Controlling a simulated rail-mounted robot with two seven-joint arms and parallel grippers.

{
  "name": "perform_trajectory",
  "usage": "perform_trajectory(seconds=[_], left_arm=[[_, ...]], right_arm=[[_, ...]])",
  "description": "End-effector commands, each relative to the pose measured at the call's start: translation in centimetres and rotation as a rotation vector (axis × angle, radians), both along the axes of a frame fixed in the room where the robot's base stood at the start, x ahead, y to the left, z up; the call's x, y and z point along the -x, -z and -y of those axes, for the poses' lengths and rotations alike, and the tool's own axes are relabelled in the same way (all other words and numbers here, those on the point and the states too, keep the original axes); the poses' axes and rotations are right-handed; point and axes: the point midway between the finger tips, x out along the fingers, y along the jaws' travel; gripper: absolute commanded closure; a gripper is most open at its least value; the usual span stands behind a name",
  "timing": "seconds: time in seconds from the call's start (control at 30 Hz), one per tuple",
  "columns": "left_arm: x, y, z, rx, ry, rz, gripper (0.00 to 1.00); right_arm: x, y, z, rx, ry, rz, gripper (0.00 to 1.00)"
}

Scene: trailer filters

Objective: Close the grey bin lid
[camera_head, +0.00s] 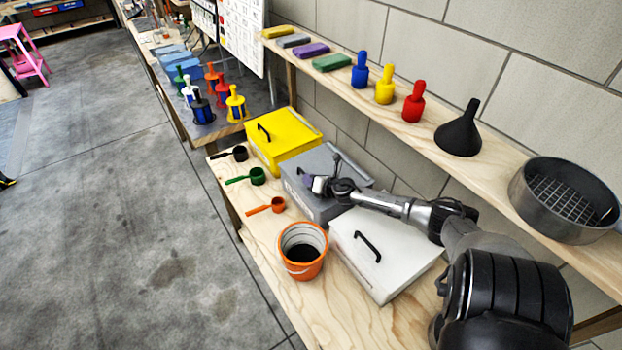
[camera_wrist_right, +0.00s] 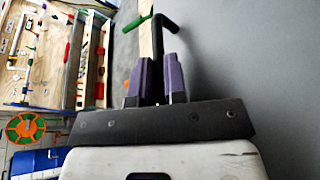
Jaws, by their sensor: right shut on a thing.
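The grey bin (camera_head: 304,200) stands on the wooden bench between the yellow bin and the white bin. Its grey lid (camera_head: 318,160) is partly covered by my right arm, and I cannot tell how far it stands open. The lid also fills the right side of the wrist view (camera_wrist_right: 250,60). My right gripper (camera_head: 308,183) is over the grey bin. In the wrist view its purple fingers (camera_wrist_right: 161,78) are shut on the lid's black handle (camera_wrist_right: 166,25), whose bent end sticks out beyond them. My left gripper is not in view.
The yellow bin (camera_head: 303,149) and the white bin (camera_head: 345,255) flank the grey one. An orange bucket (camera_head: 310,268) and several scoops, including a green one (camera_head: 257,176), lie along the front. A shelf (camera_head: 400,119) with a funnel (camera_head: 461,132) runs behind.

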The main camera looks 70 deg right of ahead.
Motion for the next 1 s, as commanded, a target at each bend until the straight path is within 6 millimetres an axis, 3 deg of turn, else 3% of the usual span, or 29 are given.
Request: perform_trajectory(seconds=[0.23, 0.27, 0.5, 1.0], left_arm=[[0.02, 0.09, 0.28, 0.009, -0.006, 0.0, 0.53], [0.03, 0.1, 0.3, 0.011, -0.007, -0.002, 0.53], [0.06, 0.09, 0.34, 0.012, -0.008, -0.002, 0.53], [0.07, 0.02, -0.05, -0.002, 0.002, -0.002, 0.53]], right_arm=[[0.23, 0.52, 0.01, -0.001, 0.003, -0.008, 1.0], [0.24, 0.54, 0.0, -0.001, 0.003, -0.008, 0.85], [0.19, 0.41, 0.02, -0.001, 0.003, -0.006, 0.62], [0.32, 0.26, 0.02, -0.001, 0.004, -0.005, 0.62]])
